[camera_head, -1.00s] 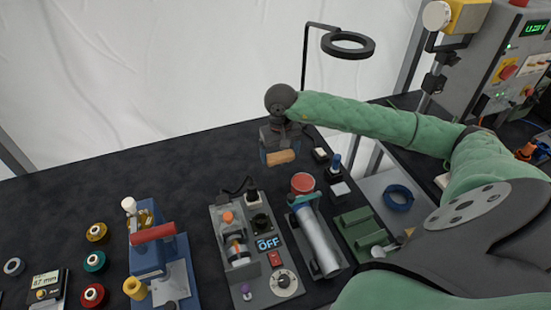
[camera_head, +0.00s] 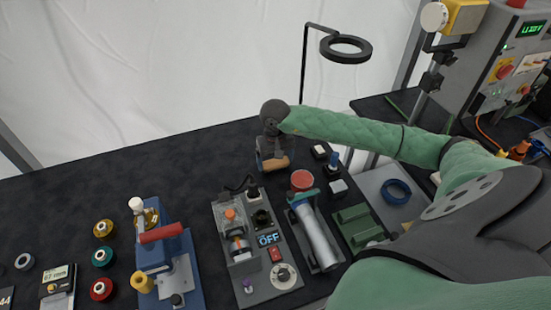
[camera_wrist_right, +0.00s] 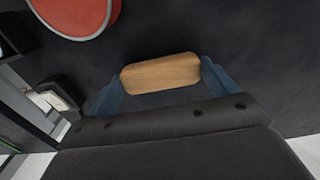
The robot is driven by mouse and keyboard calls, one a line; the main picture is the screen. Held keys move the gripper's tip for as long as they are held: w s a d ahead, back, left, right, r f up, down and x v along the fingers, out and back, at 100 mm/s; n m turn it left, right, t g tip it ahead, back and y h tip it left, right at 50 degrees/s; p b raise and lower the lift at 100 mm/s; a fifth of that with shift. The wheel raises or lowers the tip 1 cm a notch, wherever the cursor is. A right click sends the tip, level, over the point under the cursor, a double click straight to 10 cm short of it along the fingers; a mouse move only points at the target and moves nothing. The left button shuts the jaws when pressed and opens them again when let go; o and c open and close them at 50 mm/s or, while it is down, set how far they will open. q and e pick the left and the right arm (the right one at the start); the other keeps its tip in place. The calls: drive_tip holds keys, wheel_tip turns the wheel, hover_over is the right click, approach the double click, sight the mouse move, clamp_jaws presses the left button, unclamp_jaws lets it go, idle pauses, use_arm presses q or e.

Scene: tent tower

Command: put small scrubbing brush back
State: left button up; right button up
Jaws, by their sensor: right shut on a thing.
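The small scrubbing brush (camera_head: 275,164) shows as a tan wooden block at the back middle of the dark table. My right gripper (camera_head: 270,160) is shut on it, with the arm reaching in from the right. In the right wrist view the wooden block (camera_wrist_right: 160,72) lies between the two blue fingers of the gripper (camera_wrist_right: 162,82). Its bristles are hidden, and I cannot tell whether it touches the table. My left gripper is not in view.
A red round-topped container (camera_head: 302,180) stands close to the right of the gripper. A ring on a black stand (camera_head: 345,47) rises behind. The table's back left is clear.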

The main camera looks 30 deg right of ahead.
drive_tip(key=shift+f, duration=0.1)
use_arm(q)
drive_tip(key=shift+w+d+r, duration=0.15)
use_arm(e)
drive_tip(key=o, duration=0.8)
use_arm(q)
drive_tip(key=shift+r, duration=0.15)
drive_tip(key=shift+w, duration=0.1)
